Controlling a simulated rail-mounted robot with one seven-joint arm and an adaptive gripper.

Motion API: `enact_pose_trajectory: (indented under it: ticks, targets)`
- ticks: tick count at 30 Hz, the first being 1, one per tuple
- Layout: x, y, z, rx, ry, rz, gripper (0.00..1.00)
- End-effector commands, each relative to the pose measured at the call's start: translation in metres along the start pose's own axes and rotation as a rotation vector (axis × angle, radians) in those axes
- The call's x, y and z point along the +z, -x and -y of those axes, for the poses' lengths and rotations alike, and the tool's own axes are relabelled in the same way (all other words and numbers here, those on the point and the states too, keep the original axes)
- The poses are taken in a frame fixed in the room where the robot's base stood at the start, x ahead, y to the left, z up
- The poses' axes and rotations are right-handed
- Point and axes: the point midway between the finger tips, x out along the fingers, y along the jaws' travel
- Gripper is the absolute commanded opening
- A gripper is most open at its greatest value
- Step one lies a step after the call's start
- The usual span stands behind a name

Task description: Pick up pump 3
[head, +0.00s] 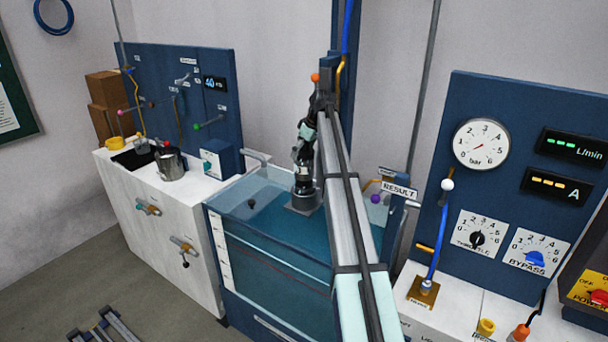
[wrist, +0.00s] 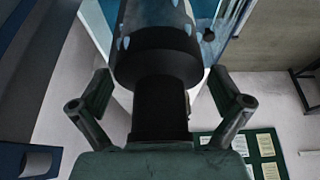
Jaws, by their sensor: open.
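No label reading pump 3 is legible, so I cannot tell which item it is. In the wrist view my gripper (wrist: 160,100) is open, with its two dark fingers spread left and right. A black stepped cylinder lies between them, and I cannot tell whether it is part of my wrist or a separate thing. In the head view a dark upright assembly (head: 303,175) ends at a grey square block by the clear-walled water tank (head: 240,262). I cannot tell how much of it is my wrist and gripper. My arm hides part of the tank.
A white bench (head: 155,235) with a metal pot (head: 171,164) stands left. A blue gauge panel (head: 465,112) rises at the right, with a blue hose (head: 437,232) before it. A RESULT sign (head: 399,189) is beside the tank.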

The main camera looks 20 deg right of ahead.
Motion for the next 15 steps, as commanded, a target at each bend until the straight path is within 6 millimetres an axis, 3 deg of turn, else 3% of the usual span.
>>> enact_pose_trajectory:
  ticks: [8, 15]
  targets:
    - [0.0002, -0.0046, -0.0001, 0.0, 0.0, 0.0, 1.0]
    - [0.0003, -0.0045, -0.0001, 0.0, 0.0, 0.0, 0.15]
